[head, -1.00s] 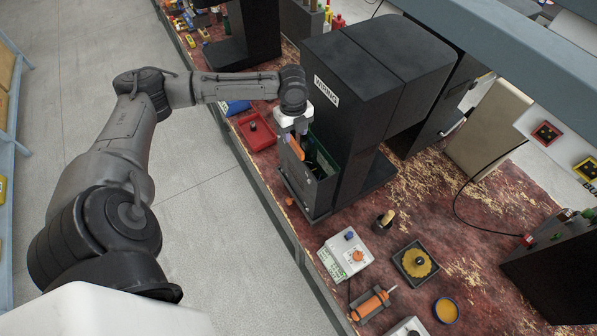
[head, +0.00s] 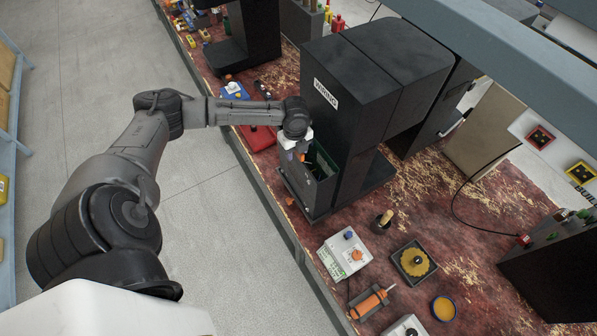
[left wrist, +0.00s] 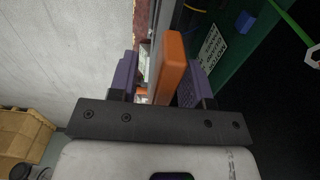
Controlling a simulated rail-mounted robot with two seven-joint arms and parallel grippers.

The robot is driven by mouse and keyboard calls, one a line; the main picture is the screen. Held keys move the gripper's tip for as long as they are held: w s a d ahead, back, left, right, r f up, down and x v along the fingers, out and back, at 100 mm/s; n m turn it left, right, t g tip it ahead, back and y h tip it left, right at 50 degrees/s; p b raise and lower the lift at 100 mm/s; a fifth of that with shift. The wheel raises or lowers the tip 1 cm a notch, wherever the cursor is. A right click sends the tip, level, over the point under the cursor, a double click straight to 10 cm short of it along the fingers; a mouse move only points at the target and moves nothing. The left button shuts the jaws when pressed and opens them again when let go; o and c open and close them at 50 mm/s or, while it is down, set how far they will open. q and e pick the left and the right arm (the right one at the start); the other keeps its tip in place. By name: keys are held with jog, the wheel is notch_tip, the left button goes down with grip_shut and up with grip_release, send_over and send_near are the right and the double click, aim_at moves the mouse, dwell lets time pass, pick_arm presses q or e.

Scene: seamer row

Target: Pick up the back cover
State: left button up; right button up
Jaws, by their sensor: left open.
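The back cover (head: 300,182) looks like a dark panel standing upright at the near end of the black machine marked WIRING (head: 350,90), beside a green interior (head: 323,163). My left gripper (head: 299,155) is at the panel's top edge, pointing down. In the left wrist view, its purple-padded fingers (left wrist: 158,80) are open, one on each side of an upright orange bar (left wrist: 170,62), which looks like the cover's handle. The right finger looks very close to the bar; contact cannot be told. My right gripper is not in view.
A red tray (head: 258,138) lies behind my left wrist. A white box with knobs (head: 345,253), a black tray with a yellow disc (head: 414,262) and an orange tool (head: 370,302) are on the worn red bench. The aisle floor (head: 210,215) at left is clear.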

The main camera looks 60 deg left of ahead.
pick_arm(q)
grip_shut()
dwell(0.4)
jog(key=shift+r, duration=0.1)
dwell(0.9)
